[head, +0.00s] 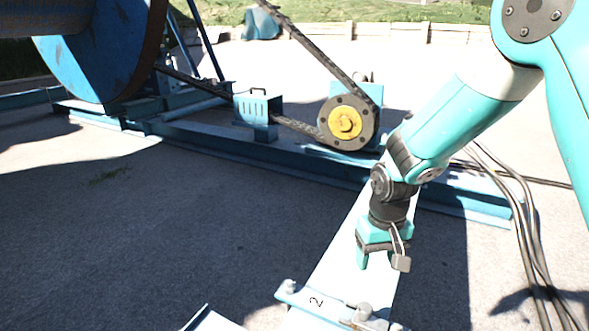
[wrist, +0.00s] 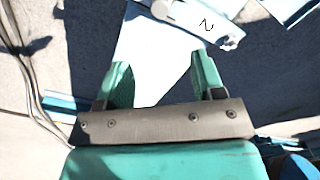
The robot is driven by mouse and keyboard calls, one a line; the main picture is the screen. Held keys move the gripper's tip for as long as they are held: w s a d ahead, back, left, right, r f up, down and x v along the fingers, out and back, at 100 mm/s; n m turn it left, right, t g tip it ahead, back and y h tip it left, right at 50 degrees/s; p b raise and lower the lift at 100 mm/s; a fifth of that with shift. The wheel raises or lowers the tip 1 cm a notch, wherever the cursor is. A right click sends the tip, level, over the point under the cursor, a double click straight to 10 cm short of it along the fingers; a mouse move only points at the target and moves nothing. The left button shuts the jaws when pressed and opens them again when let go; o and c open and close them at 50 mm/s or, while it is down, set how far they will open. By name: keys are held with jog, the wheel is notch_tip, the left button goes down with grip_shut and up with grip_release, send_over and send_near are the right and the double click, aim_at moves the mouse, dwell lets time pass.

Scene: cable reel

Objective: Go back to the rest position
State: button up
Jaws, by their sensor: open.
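My gripper (head: 380,262) hangs pointing down in the head view, above a pale flat beam, with nothing held. In the wrist view my gripper (wrist: 160,80) shows its two green fingers apart, with only the pale surface between them. A bracket marked "2" (head: 316,301) with bolt heads lies just below and in front of it in the head view. The marked bracket also shows at the top of the wrist view (wrist: 207,25), apart from the fingers.
A blue cable reel (head: 105,50) stands at the back left on a blue frame (head: 290,161). A yellow-centred pulley (head: 346,122) with a belt is behind my gripper. Black cables (head: 530,235) run along the ground at right. Open concrete lies at left front.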

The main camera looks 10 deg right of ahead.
jog(key=s+a+r+n+y, duration=0.2)
jog(key=s+a+r+n, duration=0.15)
jog(key=s+r, duration=0.55)
jog(key=s+a+r+n+y, duration=0.25)
jog(key=s+a+r, duration=0.35)
jog(key=s, duration=0.6)
notch_tip(320, 180, up, 22)
jog(key=p, duration=2.1)
jog(key=shift+s+d+r+n, duration=0.25)
jog(key=shift+s+d+n, duration=0.15)
jog(key=shift+d, duration=0.05)
